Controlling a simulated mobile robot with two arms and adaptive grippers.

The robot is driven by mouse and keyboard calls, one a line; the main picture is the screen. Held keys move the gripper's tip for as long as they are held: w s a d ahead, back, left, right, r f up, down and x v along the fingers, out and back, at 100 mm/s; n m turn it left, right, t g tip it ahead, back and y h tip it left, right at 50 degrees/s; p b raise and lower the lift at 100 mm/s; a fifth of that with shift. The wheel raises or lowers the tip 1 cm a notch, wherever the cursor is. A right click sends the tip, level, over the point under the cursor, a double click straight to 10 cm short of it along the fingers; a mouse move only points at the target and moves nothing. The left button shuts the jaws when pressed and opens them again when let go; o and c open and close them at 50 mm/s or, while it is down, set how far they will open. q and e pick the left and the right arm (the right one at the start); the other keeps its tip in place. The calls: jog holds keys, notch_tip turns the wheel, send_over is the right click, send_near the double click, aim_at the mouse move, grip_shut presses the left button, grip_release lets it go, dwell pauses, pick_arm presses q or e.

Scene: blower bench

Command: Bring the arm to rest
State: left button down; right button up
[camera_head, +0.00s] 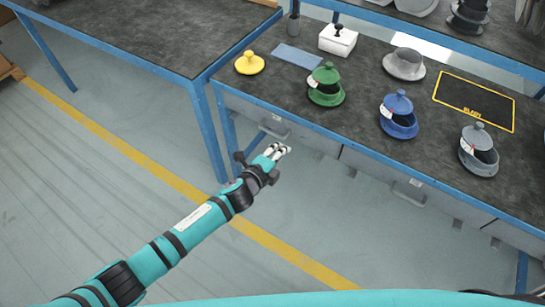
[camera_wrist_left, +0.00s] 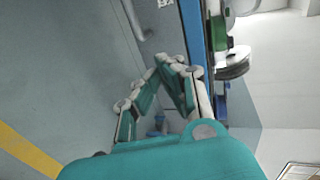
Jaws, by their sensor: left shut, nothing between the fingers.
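My left arm reaches in from the lower left in the head view. Its left gripper (camera_head: 282,151) is shut and empty, in the air in front of the bench's front edge and below the level of the bench top. In the left wrist view the gripper (camera_wrist_left: 174,64) shows with its fingertips together and nothing between them. The bench (camera_head: 365,110) has a dark top and a blue frame. My right gripper is not in view.
A yellow-edged mat (camera_head: 474,100) lies right. Open floor (camera_head: 130,180) lies left.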

pick_arm(q)
jog(key=v, duration=0.4)
jog(key=s+a+f+n+g+y+p, duration=0.1)
jog(key=s+a+f+n+y, duration=0.1)
jog(key=s+a+f+n, duration=0.35)
jog(key=s+a+f+n+g+y, duration=0.1)
jog(key=s+a+f+n+y, duration=0.1)
jog(key=a+f, duration=0.65)
jog(key=s+a+f+n+g+y+p, duration=0.1)
jog(key=s+a+f+n+g+y, duration=0.2)
jog(key=f, duration=0.7)
jog(key=s+a+f+n+g, duration=0.2)
jog(key=s+a+f+n, duration=0.1)
jog(key=s, duration=0.9)
jog(key=s+a+f+n+g+y, duration=0.1)
jog(key=s+a+f+n, duration=0.3)
jog(key=s, duration=0.7)
jog(key=s+a+f+n+g, duration=0.2)
jog(key=s+f+n, duration=0.3)
jog(key=s, duration=0.7)
notch_tip(320, 180, down, 2)
jog(key=shift+s+a+f+g, duration=0.2)
jog(key=shift+s+a+g, duration=0.1)
jog(key=shift+a, duration=0.4)
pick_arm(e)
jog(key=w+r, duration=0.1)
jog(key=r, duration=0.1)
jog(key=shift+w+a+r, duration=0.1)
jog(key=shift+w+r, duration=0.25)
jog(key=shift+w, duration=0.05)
